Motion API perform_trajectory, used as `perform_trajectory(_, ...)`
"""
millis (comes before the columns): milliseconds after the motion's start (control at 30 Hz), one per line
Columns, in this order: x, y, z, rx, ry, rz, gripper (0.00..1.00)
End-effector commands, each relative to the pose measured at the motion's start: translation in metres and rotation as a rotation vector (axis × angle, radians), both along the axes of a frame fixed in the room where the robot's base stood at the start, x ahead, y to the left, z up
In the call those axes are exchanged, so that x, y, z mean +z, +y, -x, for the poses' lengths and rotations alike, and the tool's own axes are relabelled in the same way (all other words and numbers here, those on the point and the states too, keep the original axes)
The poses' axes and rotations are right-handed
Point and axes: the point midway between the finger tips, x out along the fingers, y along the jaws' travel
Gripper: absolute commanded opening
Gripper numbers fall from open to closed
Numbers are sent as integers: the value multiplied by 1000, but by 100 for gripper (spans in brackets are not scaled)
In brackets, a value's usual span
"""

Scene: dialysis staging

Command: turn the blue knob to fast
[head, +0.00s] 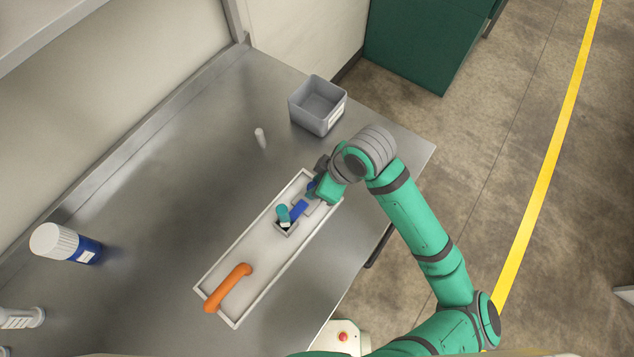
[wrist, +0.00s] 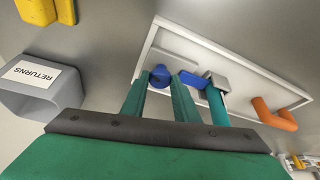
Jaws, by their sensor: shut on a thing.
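The blue knob (wrist: 160,77) is between my two fingertips in the wrist view, near one end of a shallow white tray-like panel (wrist: 152,48). A blue bar, which seems to be part of the knob (head: 299,209), reaches out towards a small grey holder (head: 287,229). My gripper (wrist: 162,80) is shut on the knob; in the head view my gripper (head: 315,189) covers most of it. A teal cylinder (head: 283,213) stands in the grey holder beside the bar. No "fast" mark can be read in either view.
An orange bent handle (head: 228,288) stands at the panel's other end. A grey bin (head: 320,120), labelled RETURNS in the wrist view, is beyond my gripper.

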Motion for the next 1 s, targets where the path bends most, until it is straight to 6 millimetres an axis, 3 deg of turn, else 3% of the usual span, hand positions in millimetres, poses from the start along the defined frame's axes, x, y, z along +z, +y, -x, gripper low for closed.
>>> perform_trajectory(267, 0, 0, 0, -2, -1, -1, 5)
perform_trajectory(300, 0, 0, 0, -2, -1, -1, 37)
perform_trajectory(367, 0, 0, 0, -2, -1, -1, 46)
perform_trajectory(733, 5, -2, 0, -2, -1, 1, 46)
perform_trajectory(1000, 44, -17, 6, 0, -4, 3, 46)
